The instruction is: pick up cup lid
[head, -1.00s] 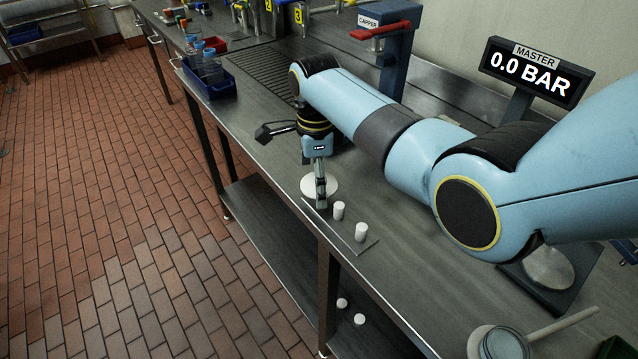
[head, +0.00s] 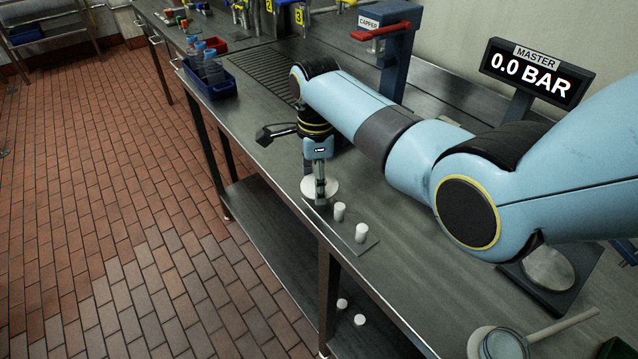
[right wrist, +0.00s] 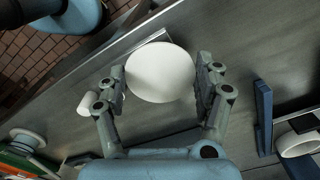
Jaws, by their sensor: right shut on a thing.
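A flat white round lid (head: 331,188) is at my right gripper (head: 320,198), over the bench just behind a thin clear plate. In the right wrist view the lid (right wrist: 160,73) fills the space between the two fingers, one at each side of its rim. The right gripper (right wrist: 161,70) is shut on it, pointing down. I cannot tell whether the lid touches the bench. My left gripper is not in view.
Two small white cylinders (head: 340,211) (head: 361,233) stand on the clear plate (head: 352,240) near the bench's front edge. A blue bin (head: 212,86) with bottles is at the back left. The capper (head: 389,45) and a 0.0 BAR display (head: 531,72) stand behind.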

